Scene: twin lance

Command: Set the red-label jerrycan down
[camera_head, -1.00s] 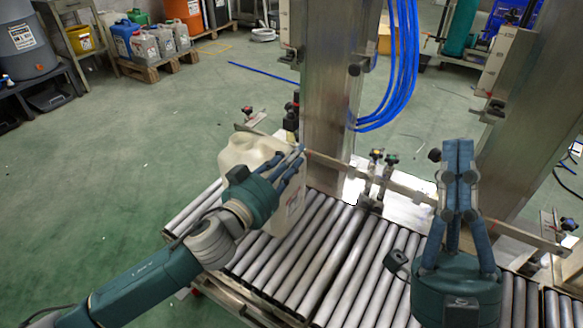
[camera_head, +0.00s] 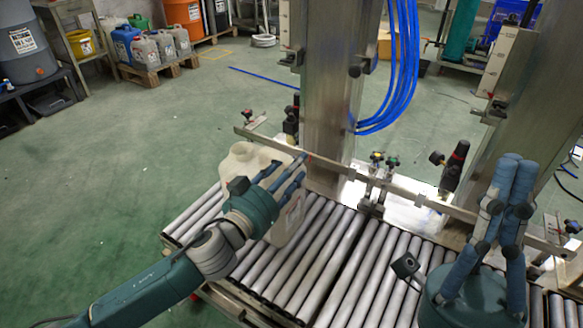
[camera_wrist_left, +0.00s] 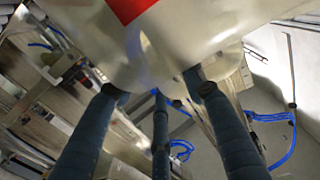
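The red-label jerrycan (camera_head: 243,158) is off-white and stands on the roller conveyor at the left end. Its label (camera_head: 293,215) faces right; a red patch (camera_wrist_left: 128,6) shows at the top of the left wrist view. My left gripper (camera_head: 298,166) lies along its top and near side, with straight, spread fingers. In the left wrist view my left gripper's fingers (camera_wrist_left: 155,92) are apart below the jerrycan's pale body (camera_wrist_left: 200,25); contact at the tips is unclear. My right gripper (camera_head: 518,158) points up on the right, its fingers together and empty.
The roller conveyor (camera_head: 345,250) runs to the right, with bare rollers beside the jerrycan. A guide rail (camera_head: 405,188) and a metal column (camera_head: 333,90) stand behind it. Blue hoses (camera_head: 405,70) hang by the column. Several cans stand on a pallet (camera_head: 165,70) far left.

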